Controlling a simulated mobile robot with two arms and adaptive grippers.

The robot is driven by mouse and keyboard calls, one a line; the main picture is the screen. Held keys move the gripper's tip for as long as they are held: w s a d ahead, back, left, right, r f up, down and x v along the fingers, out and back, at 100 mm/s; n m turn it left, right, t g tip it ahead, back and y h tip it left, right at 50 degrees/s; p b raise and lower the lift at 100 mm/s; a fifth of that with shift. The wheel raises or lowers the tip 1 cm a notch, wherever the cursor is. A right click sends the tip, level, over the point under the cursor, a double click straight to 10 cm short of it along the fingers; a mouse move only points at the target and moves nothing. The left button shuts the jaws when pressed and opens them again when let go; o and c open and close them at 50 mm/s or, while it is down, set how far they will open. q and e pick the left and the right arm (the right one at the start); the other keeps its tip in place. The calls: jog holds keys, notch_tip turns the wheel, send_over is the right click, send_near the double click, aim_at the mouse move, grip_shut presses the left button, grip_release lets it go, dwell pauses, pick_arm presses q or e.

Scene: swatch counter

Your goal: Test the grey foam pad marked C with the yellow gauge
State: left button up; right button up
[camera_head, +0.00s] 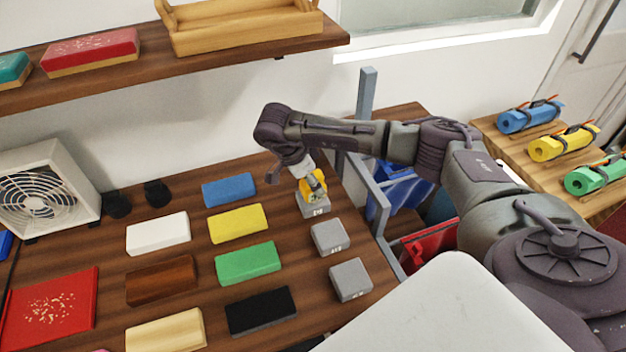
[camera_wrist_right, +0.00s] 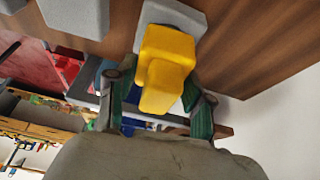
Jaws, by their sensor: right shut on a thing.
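My right gripper (camera_head: 313,184) is shut on the yellow gauge (camera_head: 306,189), over the farthest of three grey foam pads (camera_head: 315,210) on the brown counter. In the right wrist view, the yellow gauge (camera_wrist_right: 166,62) sits between the green-edged fingers, with a grey pad (camera_wrist_right: 184,12) directly beyond its tip. I cannot tell whether the gauge touches or presses that pad. The middle grey pad (camera_head: 330,238) and the nearest grey pad (camera_head: 350,280) lie toward me in a row. Each pad has a pale mark, too small to read with certainty. My left gripper is not in view.
Several coloured blocks, including a yellow one (camera_head: 238,223), lie left of the pads. A white fan (camera_head: 45,195) and red board (camera_head: 50,308) are farther left. A grey metal frame (camera_head: 368,190) stands close by the counter's right edge. A wooden shelf (camera_head: 205,60) hangs above.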

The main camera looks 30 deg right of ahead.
jog(key=shift+s, duration=0.1)
jog(key=shift+r+p, duration=0.55)
jog(key=shift+r, duration=0.2)
jog(key=shift+r+p, duration=1.6)
jog(key=shift+r, duration=1.15)
